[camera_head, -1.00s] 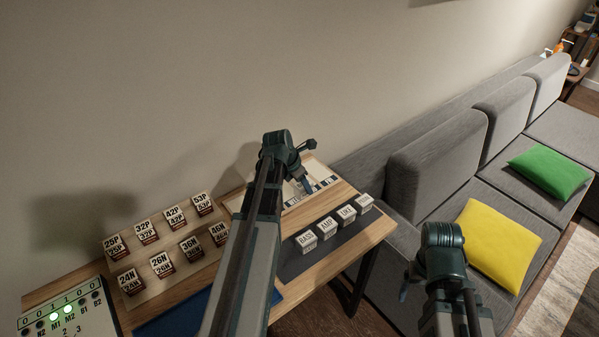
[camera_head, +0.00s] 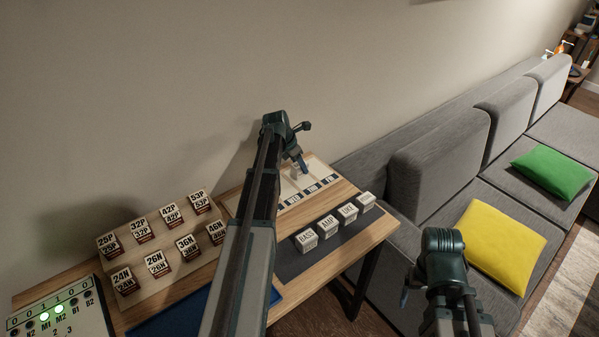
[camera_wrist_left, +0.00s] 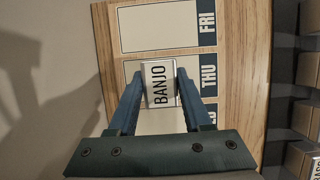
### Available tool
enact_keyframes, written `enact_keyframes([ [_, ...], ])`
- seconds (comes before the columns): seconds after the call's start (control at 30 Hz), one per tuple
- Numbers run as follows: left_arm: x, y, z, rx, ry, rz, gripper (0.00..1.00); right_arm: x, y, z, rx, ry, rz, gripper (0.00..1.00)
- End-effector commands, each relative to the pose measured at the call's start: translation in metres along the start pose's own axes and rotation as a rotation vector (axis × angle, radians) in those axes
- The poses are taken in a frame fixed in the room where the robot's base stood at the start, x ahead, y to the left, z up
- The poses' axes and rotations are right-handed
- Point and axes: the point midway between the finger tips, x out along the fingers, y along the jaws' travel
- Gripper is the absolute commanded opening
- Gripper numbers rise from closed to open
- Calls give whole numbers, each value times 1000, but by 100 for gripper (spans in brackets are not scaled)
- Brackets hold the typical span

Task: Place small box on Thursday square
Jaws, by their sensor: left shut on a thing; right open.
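My left gripper (camera_wrist_left: 161,80) is shut on a small white box (camera_wrist_left: 161,83) labelled BANJO, seen in the left wrist view. The box is over the Thursday square (camera_wrist_left: 192,64), beside its THU label. I cannot tell whether the box touches the board. In the head view my left gripper (camera_head: 301,165) is over the weekday board (camera_head: 320,168), and the box is mostly hidden. My right gripper (camera_head: 405,296) is open, low in front of the sofa, away from the table.
Boxes labelled BASS, AMP, UKE and another stand on a dark mat (camera_head: 291,264) at the table's front right. A stepped rack (camera_head: 183,249) of numbered blocks and a lit panel (camera_head: 60,318) are at left. The wall is behind; a grey sofa (camera_head: 437,150) is at right.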

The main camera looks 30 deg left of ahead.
Motion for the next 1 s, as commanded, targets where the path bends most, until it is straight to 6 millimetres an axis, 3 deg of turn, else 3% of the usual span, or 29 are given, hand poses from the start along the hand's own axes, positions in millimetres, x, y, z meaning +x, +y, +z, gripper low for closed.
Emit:
enact_keyframes([
  [0.07, 13, 0, -5, 0, 0, 0, 0, 14, -1, -1, 0, 0, 0, 82],
  [0.5, 15, 0, -6, 0, 0, 0, 0, 16, -2, -1, 0, 0, 0, 82],
  [0.53, 14, 0, -6, 0, 0, 0, 55, 15, -1, -1, 0, 0, 0, 82],
  [0.67, 13, 0, -5, 0, 0, 0, 78, 14, -1, -1, 0, 0, 0, 82],
  [1.0, 13, 0, -5, 0, 0, 0, 79, 14, -1, -1, 0, 0, 0, 82],
])
